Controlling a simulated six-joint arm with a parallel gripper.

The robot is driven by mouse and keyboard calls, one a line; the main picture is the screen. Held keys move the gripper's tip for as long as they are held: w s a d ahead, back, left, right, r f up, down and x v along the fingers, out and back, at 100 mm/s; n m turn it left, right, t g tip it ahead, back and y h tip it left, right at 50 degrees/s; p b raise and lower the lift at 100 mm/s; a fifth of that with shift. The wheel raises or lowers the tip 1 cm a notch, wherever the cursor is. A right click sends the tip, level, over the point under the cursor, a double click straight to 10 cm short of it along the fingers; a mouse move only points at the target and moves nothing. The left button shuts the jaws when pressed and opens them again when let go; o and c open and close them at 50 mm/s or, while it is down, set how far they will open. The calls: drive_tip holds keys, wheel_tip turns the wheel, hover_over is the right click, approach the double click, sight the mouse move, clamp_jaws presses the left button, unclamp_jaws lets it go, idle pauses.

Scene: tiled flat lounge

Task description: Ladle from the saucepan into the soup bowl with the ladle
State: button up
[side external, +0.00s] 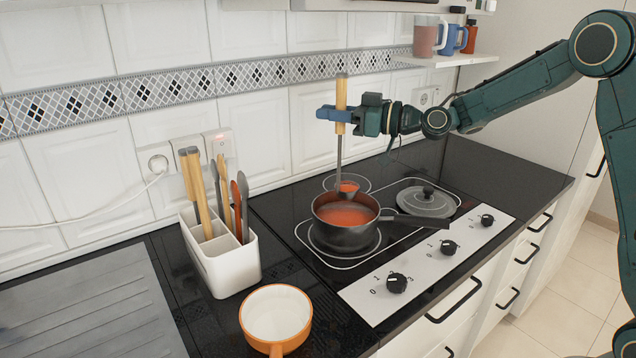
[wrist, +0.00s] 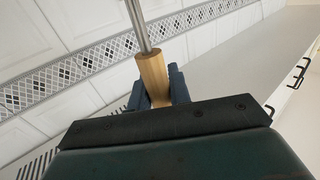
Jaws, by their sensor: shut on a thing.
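My gripper (side external: 337,115) is shut on the wooden handle of the ladle (side external: 340,152), which hangs upright below it. In the wrist view the gripper (wrist: 158,92) grips the wooden handle and the ladle's metal shaft (wrist: 138,25) runs away from it. The ladle's bowl holds orange-red soup and is at the far rim of the saucepan, seemingly just above the soup. The dark saucepan (side external: 346,237) stands on a hob ring with orange-red soup in it, its handle pointing right. The soup bowl (side external: 276,318), orange outside and white inside, stands at the front left and looks empty.
A white utensil holder (side external: 232,268) with several tall utensils stands between the soup bowl and the wall, left of the hob. A dark lid (side external: 426,202) lies right of the saucepan. A shelf (side external: 446,60) with mugs is at upper right. A ribbed drainer (side external: 85,310) lies left.

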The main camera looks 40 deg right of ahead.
drive_tip(key=shift+w+d+r+m, duration=0.15)
drive_tip(key=shift+w+d+m, duration=0.6)
drive_tip(key=shift+w, duration=0.15)
drive_tip(key=shift+w+d+m+g, duration=0.5)
drive_tip(key=shift+w+d+m, duration=0.05)
drive_tip(key=shift+w+d, duration=0.15)
drive_tip(key=shift+s+a+n+t, duration=0.3)
drive_tip(key=shift+s+a+n, duration=0.5)
drive_tip(key=shift+s+a, duration=0.1)
drive_tip(key=shift+s+a, duration=0.15)
drive_tip(key=shift+s, duration=0.1)
drive_tip(key=shift+s+a+n, duration=0.25)
drive_tip(key=shift+n, duration=0.15)
drive_tip(key=shift+s+a, duration=0.25)
drive_tip(key=shift+s, duration=0.05)
idle(0.4)
idle(0.3)
